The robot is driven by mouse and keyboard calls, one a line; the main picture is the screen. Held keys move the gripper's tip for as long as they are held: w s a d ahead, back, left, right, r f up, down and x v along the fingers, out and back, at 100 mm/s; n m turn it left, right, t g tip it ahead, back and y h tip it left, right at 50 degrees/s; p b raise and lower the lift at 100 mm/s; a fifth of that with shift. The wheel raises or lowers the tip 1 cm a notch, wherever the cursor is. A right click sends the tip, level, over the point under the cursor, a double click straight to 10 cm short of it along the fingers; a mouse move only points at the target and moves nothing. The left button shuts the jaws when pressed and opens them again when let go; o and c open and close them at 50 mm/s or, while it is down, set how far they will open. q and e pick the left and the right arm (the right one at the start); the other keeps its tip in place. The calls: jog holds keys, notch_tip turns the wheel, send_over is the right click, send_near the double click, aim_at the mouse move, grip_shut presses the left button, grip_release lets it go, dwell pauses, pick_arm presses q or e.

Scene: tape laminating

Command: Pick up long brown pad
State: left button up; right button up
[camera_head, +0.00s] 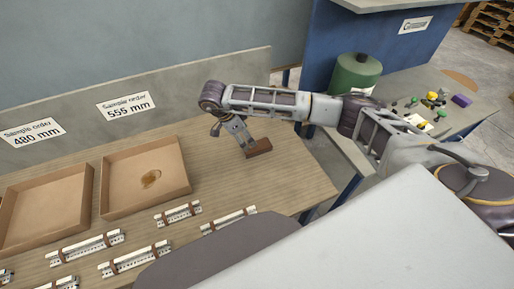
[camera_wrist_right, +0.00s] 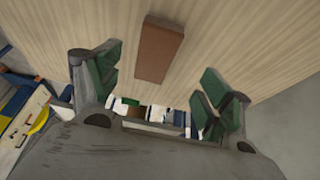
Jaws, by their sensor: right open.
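The long brown pad (camera_head: 259,147) lies on the wooden table near its back right part. In the right wrist view the pad (camera_wrist_right: 160,50) shows as a reddish-brown block ahead of the fingers, roughly centred between them. My right gripper (camera_head: 243,146) is right beside the pad in the head view. In the wrist view the right gripper (camera_wrist_right: 160,98) is open, its dark green finger pads apart with nothing between them. Whether it touches the pad cannot be told. My left gripper is not in view.
Two shallow cardboard boxes, one on the right (camera_head: 112,206) and one on the left (camera_head: 50,247), stand on the table (camera_head: 235,185). Several white rail pieces with brown pads (camera_head: 178,213) lie in front. A grey back panel (camera_head: 185,85) rises behind. A green canister (camera_head: 355,72) stands on another table.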

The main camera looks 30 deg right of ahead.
aim_at(257, 148)
jog(key=shift+x, duration=0.95)
jog(key=shift+d+f, duration=0.1)
jog(key=shift+f, duration=0.15)
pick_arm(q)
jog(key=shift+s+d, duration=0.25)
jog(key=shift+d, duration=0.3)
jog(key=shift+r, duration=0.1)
pick_arm(e)
jog(key=shift+f, duration=0.1)
